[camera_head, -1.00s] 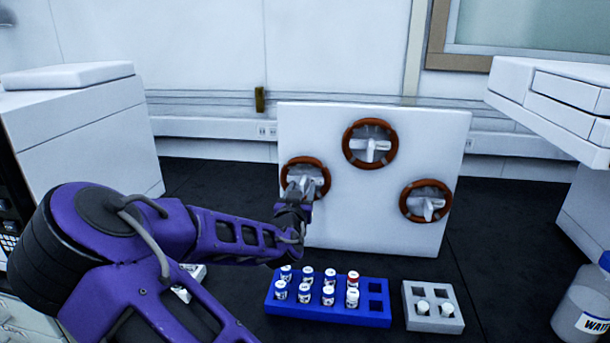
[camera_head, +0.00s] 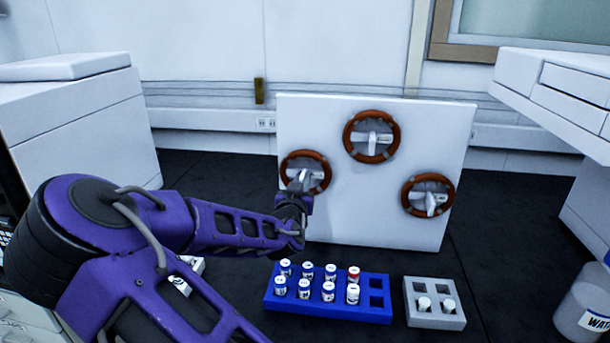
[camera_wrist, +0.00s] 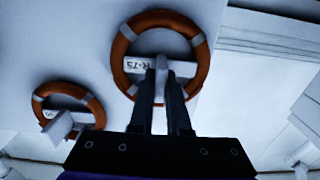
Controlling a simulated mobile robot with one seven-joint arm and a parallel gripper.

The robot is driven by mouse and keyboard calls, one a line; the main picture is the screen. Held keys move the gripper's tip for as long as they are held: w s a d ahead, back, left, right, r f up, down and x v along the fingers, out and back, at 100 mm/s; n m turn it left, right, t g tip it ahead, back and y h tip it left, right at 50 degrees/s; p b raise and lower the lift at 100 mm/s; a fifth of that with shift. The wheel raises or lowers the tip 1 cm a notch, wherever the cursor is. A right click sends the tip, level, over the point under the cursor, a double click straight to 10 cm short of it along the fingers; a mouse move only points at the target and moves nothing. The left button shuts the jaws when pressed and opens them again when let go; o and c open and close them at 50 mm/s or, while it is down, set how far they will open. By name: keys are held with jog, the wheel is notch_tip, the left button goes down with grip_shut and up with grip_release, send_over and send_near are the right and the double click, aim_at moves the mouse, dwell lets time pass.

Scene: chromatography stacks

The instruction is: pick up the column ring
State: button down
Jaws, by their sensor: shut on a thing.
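The column ring at the left of the white board (camera_head: 400,225) has an orange rim (camera_head: 310,154) with grey bands and a white labelled crosspiece. My gripper (camera_head: 303,184) is at its middle and hides part of it. In the wrist view this ring (camera_wrist: 117,58) shows its label, "R-75". There my gripper (camera_wrist: 167,75) is shut on the white tab standing out from the crosspiece. The ring is at the board; whether it touches cannot be told. Two similar rings are on the board, an upper one (camera_head: 348,137) and a right one (camera_head: 406,196).
A blue rack (camera_head: 335,314) with several vials and a grey rack (camera_head: 435,317) with two vials stand in front of the board. A bottle (camera_head: 578,310) is at lower right. White cabinets flank the board on the left (camera_head: 85,130) and right (camera_head: 575,85).

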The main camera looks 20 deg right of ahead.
jog(key=shift+s+a+r, duration=0.2)
jog(key=shift+r, duration=0.2)
jog(key=s+a+r+p, duration=0.2)
jog(key=s+a+r, duration=0.5)
jog(key=s, duration=0.4)
jog(key=shift+a+r, duration=0.2)
jog(key=shift+r+p, duration=0.75)
jog(key=shift+p, duration=0.15)
jog(key=shift+s+a, duration=0.1)
